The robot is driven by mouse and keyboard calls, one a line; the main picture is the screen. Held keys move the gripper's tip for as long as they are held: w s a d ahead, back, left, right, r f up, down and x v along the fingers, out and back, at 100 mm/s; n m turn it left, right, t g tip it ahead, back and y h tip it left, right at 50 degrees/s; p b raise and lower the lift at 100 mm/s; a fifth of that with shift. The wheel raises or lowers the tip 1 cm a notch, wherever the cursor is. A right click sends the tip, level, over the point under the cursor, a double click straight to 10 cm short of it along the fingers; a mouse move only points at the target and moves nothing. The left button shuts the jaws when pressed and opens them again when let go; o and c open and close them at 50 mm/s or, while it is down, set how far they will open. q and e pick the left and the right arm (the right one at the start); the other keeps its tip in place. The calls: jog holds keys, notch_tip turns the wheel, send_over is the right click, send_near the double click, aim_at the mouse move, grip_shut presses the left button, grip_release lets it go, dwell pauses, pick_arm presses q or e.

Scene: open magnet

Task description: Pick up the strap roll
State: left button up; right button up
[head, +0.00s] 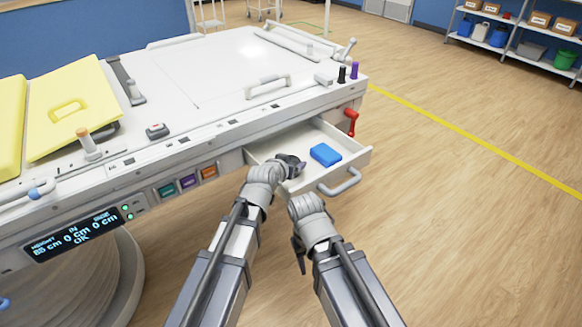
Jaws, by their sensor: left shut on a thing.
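An open white drawer (362,154) sticks out from the side of the white table. My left gripper (291,166) reaches down into the left part of the drawer. It is shut on a dark thing, taken to be the strap roll, which blends with the dark fingers so that its shape is hard to make out. A blue block-shaped item (326,155) lies in the drawer to the right of my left gripper, apart from it. My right gripper (299,252) hangs low in front of the drawer; its jaws are mostly hidden.
The drawer has a grey handle (341,182) on its front. Yellow pads (76,105) lie on the table's left. Shelves (520,40) stand far right. The floor to the right is clear.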

aim_at(291, 161)
pick_arm(q)
jog(key=shift+c, duration=1)
jog(key=shift+r, duration=0.1)
notch_tip(291, 161, up, 10)
jog(key=p, duration=1)
